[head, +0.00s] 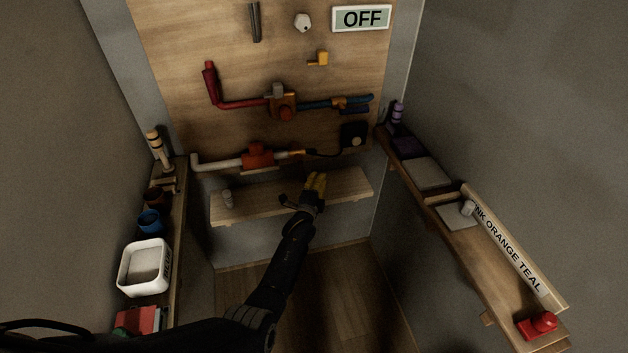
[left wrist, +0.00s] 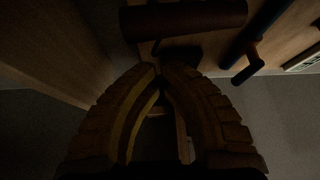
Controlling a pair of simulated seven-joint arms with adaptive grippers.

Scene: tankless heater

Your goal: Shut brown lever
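I cannot pick out one plainly brown lever. A small brown-orange fitting (head: 340,103) with a blue handle sits on the blue pipe (head: 315,105) at the right of the back panel. A brown-orange block (head: 283,102) joins that pipe to the red one. My left gripper (head: 316,183) has yellow fingers and is in front of the low shelf, below the pipes and apart from them. In the left wrist view its fingertips (left wrist: 161,72) meet with nothing seen between them. A dark brownish cylinder (left wrist: 185,18) lies beyond them. My right gripper is not in view.
A white pipe with a red valve (head: 258,155) runs above the low shelf (head: 345,187). An OFF sign (head: 361,18) is at top right. The left ledge holds a white bin (head: 145,268) and mugs. The right ledge holds a long lettered board (head: 515,245).

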